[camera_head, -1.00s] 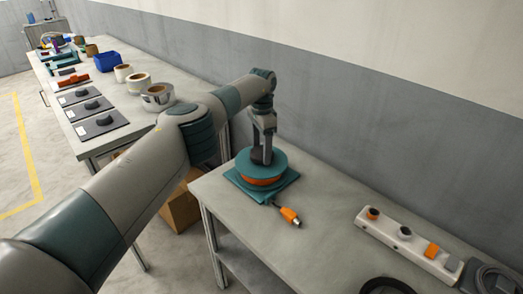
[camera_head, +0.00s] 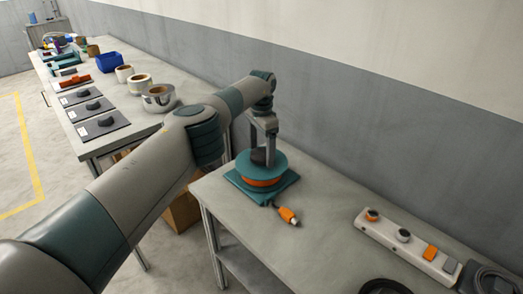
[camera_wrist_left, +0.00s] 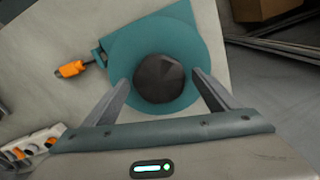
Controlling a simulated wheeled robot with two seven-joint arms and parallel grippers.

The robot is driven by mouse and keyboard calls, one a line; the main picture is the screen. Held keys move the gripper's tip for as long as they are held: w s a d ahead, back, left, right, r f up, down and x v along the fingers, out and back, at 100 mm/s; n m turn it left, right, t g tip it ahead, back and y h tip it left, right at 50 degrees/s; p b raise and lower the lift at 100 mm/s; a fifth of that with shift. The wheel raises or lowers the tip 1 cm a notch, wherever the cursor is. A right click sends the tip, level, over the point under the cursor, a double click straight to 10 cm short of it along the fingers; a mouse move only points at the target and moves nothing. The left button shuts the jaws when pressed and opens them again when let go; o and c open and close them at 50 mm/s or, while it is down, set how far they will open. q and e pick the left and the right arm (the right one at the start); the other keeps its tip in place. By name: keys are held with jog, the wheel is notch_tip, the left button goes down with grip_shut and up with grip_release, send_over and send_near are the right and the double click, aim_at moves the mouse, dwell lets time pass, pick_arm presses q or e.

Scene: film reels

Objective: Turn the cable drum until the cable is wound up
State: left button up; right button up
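The cable drum (camera_head: 277,163) is a teal reel with orange cable (camera_head: 262,183) wound under its top disc. It sits on a square teal base (camera_head: 288,181) on the near table. A dark faceted knob (camera_wrist_left: 160,78) stands at the middle of the disc. An orange plug (camera_head: 288,215) lies on the table just off the base's front corner, and it also shows in the wrist view (camera_wrist_left: 71,69). My left gripper (camera_wrist_left: 161,79) points down over the drum. Its fingers are open either side of the knob, with gaps visible. My right gripper is not in view.
A white power strip (camera_head: 408,246) with knobs and switches lies at the right of the near table (camera_head: 330,205). A dark ring-shaped thing (camera_head: 387,286) is at the front edge. A far bench holds tape rolls (camera_head: 139,80), a blue bin (camera_head: 109,62) and dark pads.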

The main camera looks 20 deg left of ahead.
pick_arm(q)
jog(key=shift+r, duration=0.5)
notch_tip(320, 180, up, 16)
jog(key=shift+r, duration=0.2)
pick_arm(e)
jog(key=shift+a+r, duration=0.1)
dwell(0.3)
pick_arm(q)
jog(key=shift+r+p, duration=0.1)
jog(key=shift+p, duration=0.2)
